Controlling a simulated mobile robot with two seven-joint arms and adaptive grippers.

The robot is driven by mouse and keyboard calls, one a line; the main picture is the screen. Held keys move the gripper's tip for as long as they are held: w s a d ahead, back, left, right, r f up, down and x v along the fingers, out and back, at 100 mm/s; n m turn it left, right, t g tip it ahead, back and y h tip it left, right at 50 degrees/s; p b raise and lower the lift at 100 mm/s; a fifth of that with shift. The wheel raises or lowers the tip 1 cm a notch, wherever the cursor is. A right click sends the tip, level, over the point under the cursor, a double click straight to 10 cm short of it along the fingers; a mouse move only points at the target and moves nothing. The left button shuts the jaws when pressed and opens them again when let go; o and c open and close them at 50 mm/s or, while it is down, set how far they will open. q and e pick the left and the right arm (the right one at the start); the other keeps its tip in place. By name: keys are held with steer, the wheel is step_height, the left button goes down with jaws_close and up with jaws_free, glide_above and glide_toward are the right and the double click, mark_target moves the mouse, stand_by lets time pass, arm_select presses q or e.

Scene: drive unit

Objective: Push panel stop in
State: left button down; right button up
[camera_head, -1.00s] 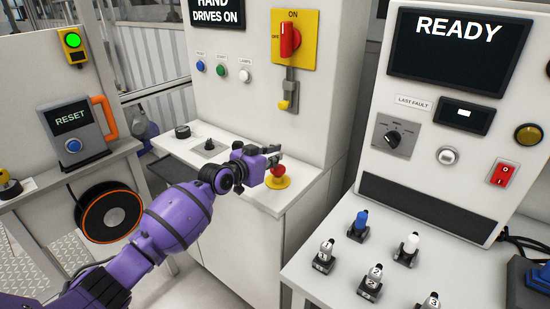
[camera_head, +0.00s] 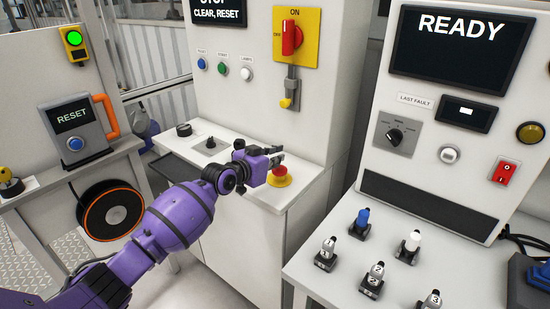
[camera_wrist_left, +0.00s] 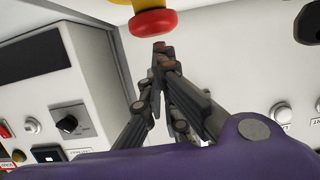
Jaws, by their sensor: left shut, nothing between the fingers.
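The panel stop is a red mushroom button on a yellow round base (camera_head: 280,180). It sits at the right end of the white ledge of the middle cabinet, and it shows at the top of the left wrist view (camera_wrist_left: 153,23). My left gripper (camera_head: 279,156) is shut and empty, its fingertips at the red cap and partly covering it. In the left wrist view the closed fingertips (camera_wrist_left: 163,47) are right by the cap's edge; I cannot tell whether they touch. My right gripper is not in view.
The middle cabinet's display (camera_head: 219,12) reads "CLEAR, RESET" below a cut-off line. A yellow switch plate (camera_head: 308,46) hangs above the stop. A black knob (camera_head: 184,130) and a joystick (camera_head: 210,143) stand left on the ledge. A console with several small switches stands at right.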

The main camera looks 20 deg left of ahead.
arm_select(q)
steer(key=s+a+r, duration=0.3)
steer(key=s+r, duration=0.2)
steer(key=s, duration=0.4)
steer(key=shift+a+r, duration=0.2)
steer(key=shift+r, duration=0.05)
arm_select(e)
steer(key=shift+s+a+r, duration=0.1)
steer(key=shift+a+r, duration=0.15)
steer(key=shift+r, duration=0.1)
